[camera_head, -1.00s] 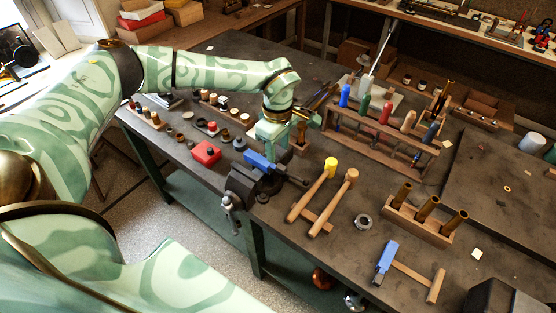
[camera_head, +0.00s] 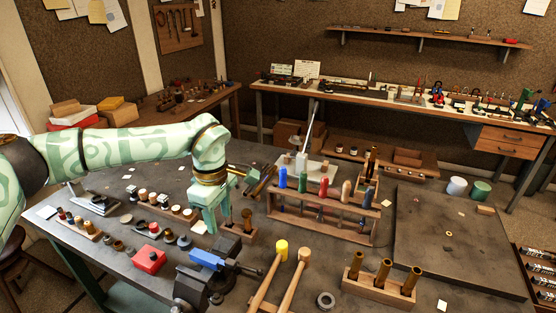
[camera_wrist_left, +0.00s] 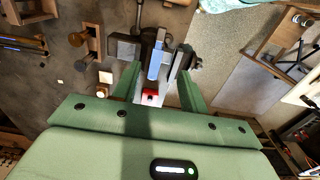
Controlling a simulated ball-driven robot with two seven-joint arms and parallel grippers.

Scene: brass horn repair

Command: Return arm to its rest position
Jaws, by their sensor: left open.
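My left arm, green with a swirl pattern, comes in from the left in the head view. Its gripper (camera_head: 218,218) points down above the dark workbench (camera_head: 330,262), behind the blue-jawed vise (camera_head: 207,260) and left of the screwdriver rack. In the left wrist view the two green fingers (camera_wrist_left: 156,85) stand apart with nothing held between them. The vise (camera_wrist_left: 157,60) and a red box (camera_wrist_left: 150,96) show below and beyond them. My right gripper is in neither view.
A wooden rack (camera_head: 322,222) of coloured-handled tools stands right of the gripper. A red box (camera_head: 149,259) and several small parts lie to its left. Two mallets (camera_head: 281,250) rest in front. A block with brass tubes (camera_head: 380,290) stands front right.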

